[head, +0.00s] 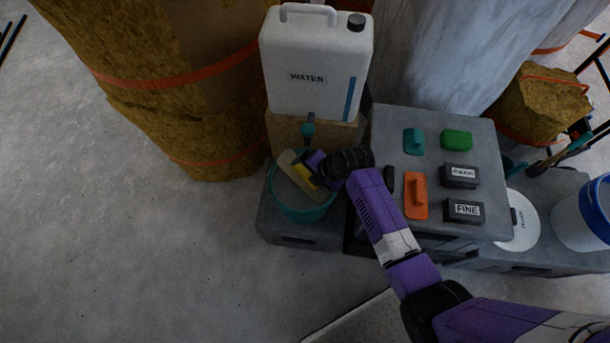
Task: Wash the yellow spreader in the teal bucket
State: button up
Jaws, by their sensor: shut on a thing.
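The teal bucket (303,215) stands on a low grey block under the tap of the water container. The yellow spreader (302,172) is at the bucket's mouth, tilted, with a beige part showing on its left side. My gripper (313,168) is shut on the spreader and reaches in over the bucket's right rim. My dark wrist covers part of the rim and of the spreader's right end. I cannot tell whether the spreader's lower edge touches anything inside the bucket.
The white water container (315,65) stands behind the bucket, its teal tap (308,130) close above my gripper. On the grey bench to the right lie a teal tool (413,141), a green block (456,139), an orange float (415,196) and two dark blocks. The floor at left is clear.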

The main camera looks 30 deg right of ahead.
jog(key=shift+f+b, duration=0.55)
jog(key=shift+r+p, duration=0.55)
jog(key=shift+r, duration=0.1)
jog(key=shift+f, duration=0.2)
jog(key=shift+f+b, duration=0.45)
jog(key=shift+b, duration=0.15)
jog(key=shift+r, duration=0.15)
